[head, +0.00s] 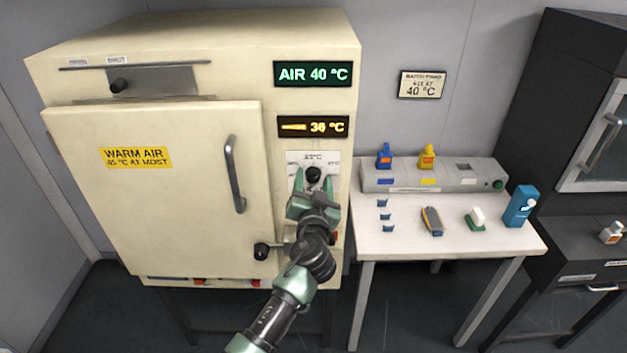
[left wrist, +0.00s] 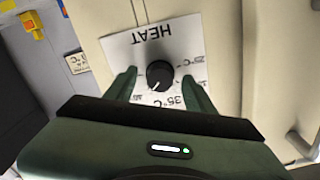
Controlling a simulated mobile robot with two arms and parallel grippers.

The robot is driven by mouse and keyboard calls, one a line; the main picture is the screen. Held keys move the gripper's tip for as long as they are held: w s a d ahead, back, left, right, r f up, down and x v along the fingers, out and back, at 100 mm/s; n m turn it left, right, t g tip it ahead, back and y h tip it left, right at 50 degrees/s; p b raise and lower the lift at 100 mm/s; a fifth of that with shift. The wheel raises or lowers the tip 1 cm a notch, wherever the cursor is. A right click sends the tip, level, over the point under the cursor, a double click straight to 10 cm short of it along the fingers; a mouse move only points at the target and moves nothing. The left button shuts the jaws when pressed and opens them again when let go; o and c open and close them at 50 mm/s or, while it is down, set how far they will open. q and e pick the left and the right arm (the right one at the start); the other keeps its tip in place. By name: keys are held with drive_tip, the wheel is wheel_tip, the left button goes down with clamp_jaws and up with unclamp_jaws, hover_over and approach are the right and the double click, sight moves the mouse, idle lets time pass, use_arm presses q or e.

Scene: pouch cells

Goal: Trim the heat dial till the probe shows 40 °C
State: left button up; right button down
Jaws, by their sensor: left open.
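The heat dial (head: 313,173) is a black round knob on a white scale plate on the warm-air cabinet's right panel. In the left wrist view the dial (left wrist: 159,75) shows a white pointer mark, with HEAT lettering upside down and a 35 °C mark nearby. My left gripper (head: 312,180) is open, with one finger on each side of the dial; contact cannot be told. The green display (head: 313,74) reads AIR 40 °C. The amber display (head: 313,126) with a probe-like symbol seems to read 36 °C; its last digit is unclear. My right gripper is out of view.
The cabinet door (head: 165,190) is shut, with a grey handle (head: 235,173). A wall sign (head: 422,84) ends in 40 °C. At right, a white table (head: 400,240) bears blue and yellow bottles, a blue carton (head: 520,206) and small items.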

use_arm(q)
clamp_jaws()
drive_tip(key=shift+m, duration=0.3)
drive_tip(key=m+b, duration=0.1)
drive_tip(key=m, duration=0.1)
drive_tip(key=shift+f+m, duration=0.1)
drive_tip(key=shift+m, duration=0.2)
drive_tip(key=shift+m+b, duration=0.35)
drive_tip(key=shift+m, duration=1.95)
